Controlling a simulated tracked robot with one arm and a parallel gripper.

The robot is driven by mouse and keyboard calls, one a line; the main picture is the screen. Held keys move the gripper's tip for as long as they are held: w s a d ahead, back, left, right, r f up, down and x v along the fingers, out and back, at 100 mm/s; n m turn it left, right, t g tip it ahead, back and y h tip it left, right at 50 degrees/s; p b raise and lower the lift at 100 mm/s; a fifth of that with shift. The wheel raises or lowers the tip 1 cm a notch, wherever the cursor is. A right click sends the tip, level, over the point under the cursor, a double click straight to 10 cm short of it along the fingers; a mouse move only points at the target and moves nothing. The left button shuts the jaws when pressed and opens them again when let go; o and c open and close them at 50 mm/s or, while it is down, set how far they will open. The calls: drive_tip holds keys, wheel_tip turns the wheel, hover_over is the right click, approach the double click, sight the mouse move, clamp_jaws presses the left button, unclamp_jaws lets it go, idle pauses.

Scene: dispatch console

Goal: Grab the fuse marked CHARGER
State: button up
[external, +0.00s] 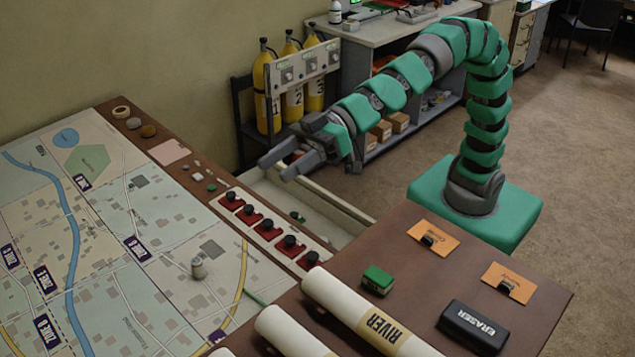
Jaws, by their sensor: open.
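My gripper (277,168) is open and empty, with its two grey fingers pointing left above the edge of the map console. I cannot make out a fuse that reads CHARGER. Two orange plates lie on the brown top at the right, one nearer my arm's base (433,240) and one further right (511,282). Each carries a small dark piece and lettering too small to read surely. A small green block (378,278) lies left of them. My gripper is well away from all of these.
A map board (110,240) has a row of red-based black knobs (270,226) along its edge. Paper rolls, one marked RIVER (365,315), and a black ERASER (473,325) lie in front. An open pale drawer (325,232) sits below my gripper. Yellow cylinders (263,90) stand behind.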

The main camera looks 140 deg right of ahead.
drive_tip(key=w+d+f+m+g+h+b, duration=0.1)
drive_tip(key=w+d+f+m+h, duration=0.1)
drive_tip(key=d+f, duration=0.5)
drive_tip(key=w+d+f+m+g+h+b, duration=0.1)
drive_tip(key=d+f+h, duration=0.1)
drive_tip(key=f, duration=0.9)
drive_tip(key=m+g+h+b, duration=0.2)
drive_tip(key=g+h+b, duration=0.1)
drive_tip(key=g, duration=0.2)
approach(198, 268)
drive_tip(key=s, duration=0.1)
drive_tip(key=s+a, duration=0.1)
drive_tip(key=shift+s+a+f, duration=0.2)
drive_tip(key=shift+s, duration=0.2)
drive_tip(key=shift+w+d+f, duration=0.15)
drive_tip(key=shift+w+d, duration=0.15)
drive_tip(key=shift+d, duration=0.1)
drive_tip(key=x, duration=0.6)
drive_tip(key=shift+w+d+f, duration=0.15)
drive_tip(key=shift+w+d, duration=0.05)
drive_tip(key=shift+d, duration=0.05)
drive_tip(key=shift+r+b+x, duration=0.1)
drive_tip(key=shift+b+x, duration=0.15)
drive_tip(key=shift+x, duration=1.25)
drive_tip(key=shift+r+b+x, duration=0.15)
drive_tip(key=shift+b+x, duration=0.05)
drive_tip(key=shift+x, duration=1.3)
drive_tip(key=shift+d, duration=0.15)
drive_tip(key=c, duration=1.1)
